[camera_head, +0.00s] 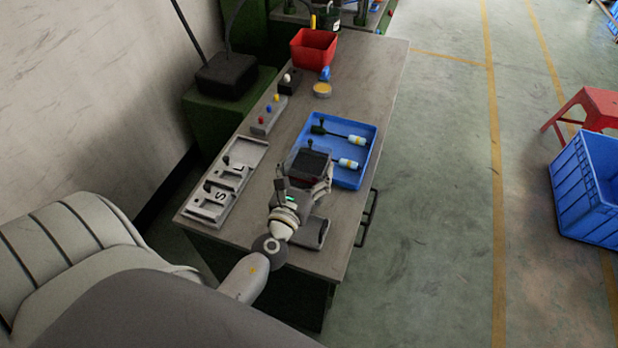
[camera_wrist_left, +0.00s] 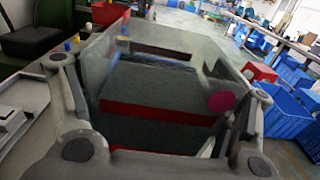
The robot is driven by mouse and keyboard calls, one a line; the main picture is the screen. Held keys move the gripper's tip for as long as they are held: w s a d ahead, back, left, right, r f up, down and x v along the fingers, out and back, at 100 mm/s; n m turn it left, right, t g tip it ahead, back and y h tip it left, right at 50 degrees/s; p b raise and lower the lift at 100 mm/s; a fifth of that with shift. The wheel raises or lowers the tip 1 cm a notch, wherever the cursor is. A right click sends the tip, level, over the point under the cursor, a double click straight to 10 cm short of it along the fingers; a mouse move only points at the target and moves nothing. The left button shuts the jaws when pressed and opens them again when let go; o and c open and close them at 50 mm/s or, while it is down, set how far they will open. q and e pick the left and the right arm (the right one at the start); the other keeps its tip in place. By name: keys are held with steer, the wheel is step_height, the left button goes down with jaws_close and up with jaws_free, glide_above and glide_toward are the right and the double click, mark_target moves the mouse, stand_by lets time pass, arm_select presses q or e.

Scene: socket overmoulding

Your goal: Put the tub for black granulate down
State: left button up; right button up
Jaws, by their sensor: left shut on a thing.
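The tub for black granulate (camera_head: 309,164) is a small dark container with dark contents, over the near part of the grey workbench (camera_head: 345,95). My left gripper (camera_head: 307,180) is shut on it, and its wrist hides part of the tub. I cannot tell from the head view whether the tub touches the bench or hangs just above it. In the left wrist view the tub (camera_wrist_left: 160,120) fills the space between the two fingers, with see-through upper walls and a red band. My right gripper is not in view.
A blue tray (camera_head: 372,128) with two tools lies right beside the tub. A grey fixture (camera_head: 226,184) marked with letters is to the left. A button box (camera_head: 269,116), yellow tin (camera_head: 322,90) and red bin (camera_head: 314,48) stand farther back. Bare bench lies between fixture and tray.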

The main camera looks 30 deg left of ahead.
mark_target(311, 166)
arm_select(q)
steer(key=w+f+b, duration=0.1)
steer(key=w+a+f, duration=0.1)
steer(key=f, duration=0.1)
steer(key=f+b, duration=0.1)
steer(key=shift+w+a+f+b, duration=0.15)
steer(key=shift+w+a+b, duration=0.15)
steer(key=shift+w, duration=0.1)
steer(key=shift+w+a+f+b, duration=0.1)
steer(key=shift+w+f+b, duration=0.1)
steer(key=shift+f+b, duration=0.2)
step_height(311, 166, down, 3)
steer(key=b, duration=0.3)
steer(key=shift+w, duration=0.1)
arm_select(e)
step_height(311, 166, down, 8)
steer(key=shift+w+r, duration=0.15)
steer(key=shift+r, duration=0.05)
arm_select(q)
steer(key=shift+f, duration=0.2)
steer(key=o, duration=1.3)
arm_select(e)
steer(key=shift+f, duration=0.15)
arm_select(q)
steer(key=shift+o, duration=0.2)
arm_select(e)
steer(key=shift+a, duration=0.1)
